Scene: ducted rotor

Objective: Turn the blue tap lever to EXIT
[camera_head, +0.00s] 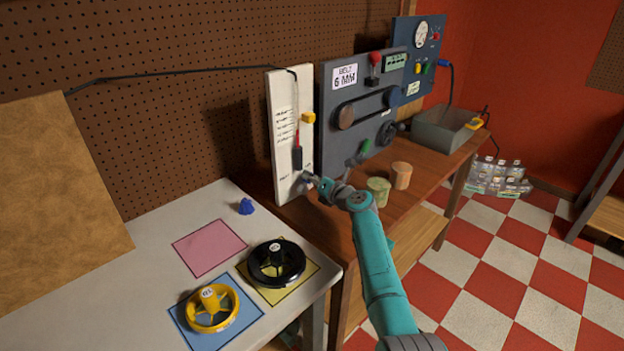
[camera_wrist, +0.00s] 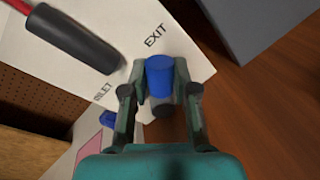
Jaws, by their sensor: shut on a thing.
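The lever's pivot and exact angle are hidden. In the head view my gripper mostly hides the lever.
A black-handled, red-shafted tool (camera_wrist: 72,38) is beside the labels on the panel. Two cups, green (camera_head: 378,190) and tan (camera_head: 401,175), stand right of my gripper. A grey machine panel (camera_head: 345,115) rises behind. Handwheels (camera_head: 276,262) lie on the white table at front left.

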